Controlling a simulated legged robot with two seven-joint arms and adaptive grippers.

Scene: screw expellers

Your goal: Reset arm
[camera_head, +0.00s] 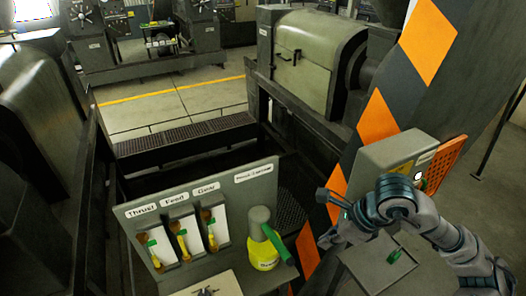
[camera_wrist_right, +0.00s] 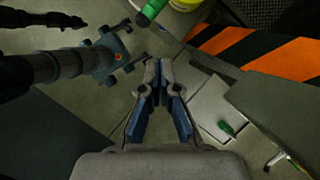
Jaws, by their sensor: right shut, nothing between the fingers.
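My right gripper (camera_head: 328,240) is in the right half of the head view, beside a grey box and to the right of the control panel. In the wrist view the right gripper (camera_wrist_right: 158,66) has its fingertips together with nothing between them. The left gripper is not clearly seen in the head view.
A panel (camera_head: 205,178) carries several yellow-and-green levers. A yellow part with a green handle (camera_head: 277,243) is at its right; the green handle (camera_wrist_right: 150,12) tops the wrist view. A grey box (camera_head: 378,158) adjoins an orange-and-black striped post (camera_head: 428,42). A green switch (camera_head: 395,256) is below my right arm.

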